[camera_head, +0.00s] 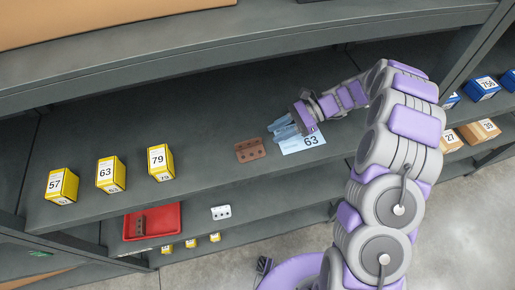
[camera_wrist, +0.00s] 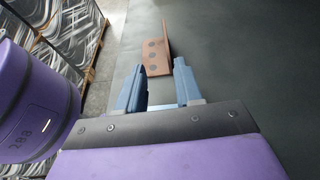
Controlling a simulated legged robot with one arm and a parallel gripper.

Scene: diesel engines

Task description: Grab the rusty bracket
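A rusty brown bracket (camera_head: 250,150) with holes lies on the upper shelf, left of a white card marked 63 (camera_head: 303,142). In the wrist view the bracket (camera_wrist: 156,57) lies just beyond my fingertips, its upright flange to the right. My gripper (camera_head: 277,128) is over the shelf beside the card, right of the bracket. In the wrist view my gripper (camera_wrist: 160,68) has its two blue fingers apart with nothing between them. A second brown bracket (camera_head: 140,226) lies in a red tray (camera_head: 174,218) on the lower shelf.
Yellow boxes marked 57 (camera_head: 61,186), 63 (camera_head: 110,174) and 79 (camera_head: 160,162) stand left on the upper shelf. A pale bracket (camera_head: 221,212) lies on the lower shelf. Blue boxes (camera_head: 482,88) and brown boxes (camera_head: 478,131) stand at right.

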